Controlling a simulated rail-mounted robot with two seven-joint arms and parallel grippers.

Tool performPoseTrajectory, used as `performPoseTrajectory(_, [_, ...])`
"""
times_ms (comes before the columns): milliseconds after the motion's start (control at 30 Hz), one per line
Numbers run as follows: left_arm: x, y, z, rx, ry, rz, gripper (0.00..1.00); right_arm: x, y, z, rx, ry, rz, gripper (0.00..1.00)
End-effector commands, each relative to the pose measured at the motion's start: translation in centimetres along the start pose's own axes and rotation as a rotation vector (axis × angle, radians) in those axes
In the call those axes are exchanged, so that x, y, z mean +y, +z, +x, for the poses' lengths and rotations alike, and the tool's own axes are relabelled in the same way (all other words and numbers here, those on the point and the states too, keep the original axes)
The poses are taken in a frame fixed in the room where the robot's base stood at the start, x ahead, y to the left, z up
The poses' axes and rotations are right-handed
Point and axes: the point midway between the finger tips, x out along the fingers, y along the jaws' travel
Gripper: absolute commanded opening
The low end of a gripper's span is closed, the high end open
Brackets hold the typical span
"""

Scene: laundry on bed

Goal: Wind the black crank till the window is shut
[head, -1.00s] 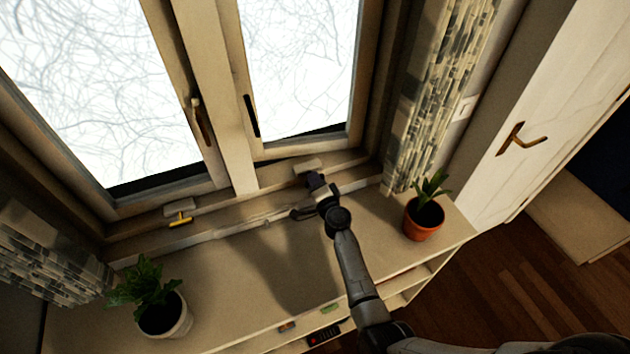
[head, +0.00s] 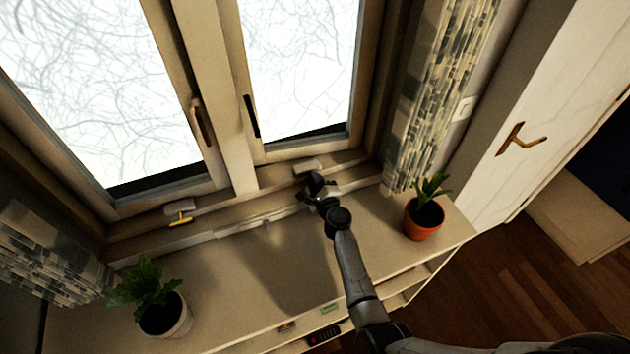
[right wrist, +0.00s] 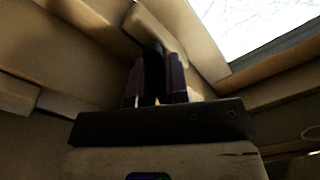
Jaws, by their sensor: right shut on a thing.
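The right-hand window sash (head: 300,148) stands in its wooden frame; I cannot tell whether a thin gap is left along its lower edge. A pale crank housing (head: 308,166) sits on the frame below it. My right gripper (head: 318,184) is at this housing, its arm reaching up over the sill. In the right wrist view, my right gripper's fingers (right wrist: 156,82) are closed around the dark crank (right wrist: 154,58), partly hidden between them. The housing shows just beyond it. My left gripper is not in view.
A second housing with a yellow crank (head: 180,220) is under the left sash. A potted plant (head: 425,218) stands right of my arm, another (head: 160,312) at the sill's left end. A patterned curtain (head: 440,95) hangs at right. The middle sill is clear.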

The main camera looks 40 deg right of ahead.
Motion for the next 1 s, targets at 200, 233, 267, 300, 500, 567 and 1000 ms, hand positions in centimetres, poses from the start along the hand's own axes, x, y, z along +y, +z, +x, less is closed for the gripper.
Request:
performPoseTrajectory(200, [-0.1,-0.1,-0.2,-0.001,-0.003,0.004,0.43,0.0,0.0,0.0,0.001,0.000,0.206,0.00])
performPoseTrajectory(233, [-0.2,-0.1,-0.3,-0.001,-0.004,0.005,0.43,0.0,0.0,0.0,0.001,0.000,0.234,0.00])
performPoseTrajectory(267, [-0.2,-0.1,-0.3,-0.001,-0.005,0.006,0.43,0.0,0.0,0.0,0.001,0.000,0.262,0.00])
performPoseTrajectory(300, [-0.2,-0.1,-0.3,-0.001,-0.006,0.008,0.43,0.0,0.0,0.0,0.001,0.000,0.301,0.00])
performPoseTrajectory(500, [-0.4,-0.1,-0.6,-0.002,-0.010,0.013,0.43,0.1,0.0,0.0,0.001,0.001,0.492,0.00])
performPoseTrajectory(567, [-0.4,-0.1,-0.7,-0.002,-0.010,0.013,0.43,0.0,0.0,0.0,0.002,0.000,0.548,0.00])
performPoseTrajectory(1000, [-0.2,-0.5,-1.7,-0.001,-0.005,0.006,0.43,0.0,0.1,0.0,0.001,0.000,0.965,0.00])
